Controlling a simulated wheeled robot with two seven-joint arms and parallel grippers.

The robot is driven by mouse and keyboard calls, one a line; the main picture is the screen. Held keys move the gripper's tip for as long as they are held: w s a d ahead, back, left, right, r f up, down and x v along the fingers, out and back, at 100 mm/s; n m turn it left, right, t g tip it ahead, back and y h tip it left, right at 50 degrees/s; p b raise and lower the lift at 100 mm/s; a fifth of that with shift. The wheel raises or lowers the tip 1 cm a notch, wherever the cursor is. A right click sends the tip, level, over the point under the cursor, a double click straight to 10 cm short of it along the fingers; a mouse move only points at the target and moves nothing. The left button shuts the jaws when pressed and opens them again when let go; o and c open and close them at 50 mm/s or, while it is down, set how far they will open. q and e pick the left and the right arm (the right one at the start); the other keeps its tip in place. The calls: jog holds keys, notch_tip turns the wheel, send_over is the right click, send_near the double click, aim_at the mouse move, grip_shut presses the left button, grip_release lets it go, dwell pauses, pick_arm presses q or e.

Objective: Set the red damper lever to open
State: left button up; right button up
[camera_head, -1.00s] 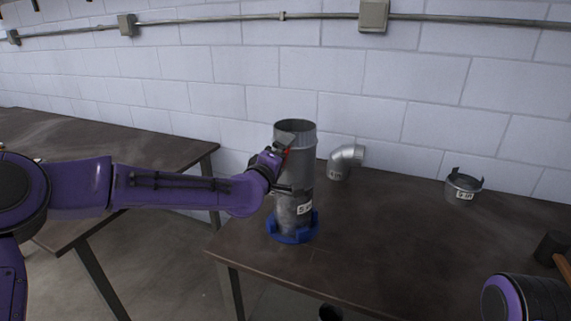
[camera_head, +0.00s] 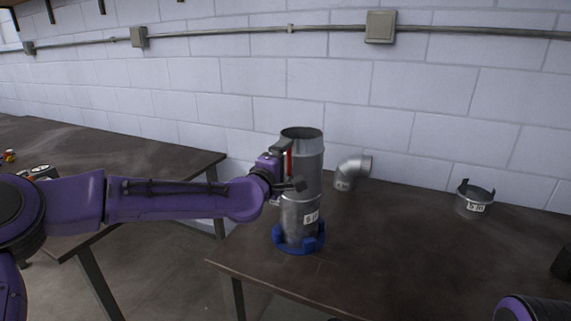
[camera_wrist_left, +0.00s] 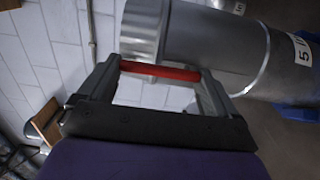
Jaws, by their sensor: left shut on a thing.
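A tall grey metal duct (camera_head: 311,185) stands upright in a blue ring base (camera_head: 299,240) on the dark table. The red damper lever (camera_head: 289,162) is on the duct's left side, near the top, and looks upright. My left gripper (camera_head: 291,168) is at the duct's side, shut on the lever. In the left wrist view the red lever (camera_wrist_left: 160,71) spans between both fingers, beside the duct (camera_wrist_left: 215,45). The duct's labelled part shows at the right there. My right gripper is out of view; only part of my right arm shows at bottom right.
A metal elbow (camera_head: 352,171) lies behind the duct to the right. A short labelled collar (camera_head: 474,199) stands farther right. The dark table (camera_head: 400,250) is clear in the middle. Another table (camera_head: 140,165) stands at the left, with a gap between. A block wall is behind.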

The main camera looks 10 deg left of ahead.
pick_arm(q)
jog(key=o, duration=1.2)
jog(key=shift+s, duration=0.15)
jog(key=b+v, duration=0.3)
jog(key=v, duration=0.7)
jog(key=shift+s, duration=0.15)
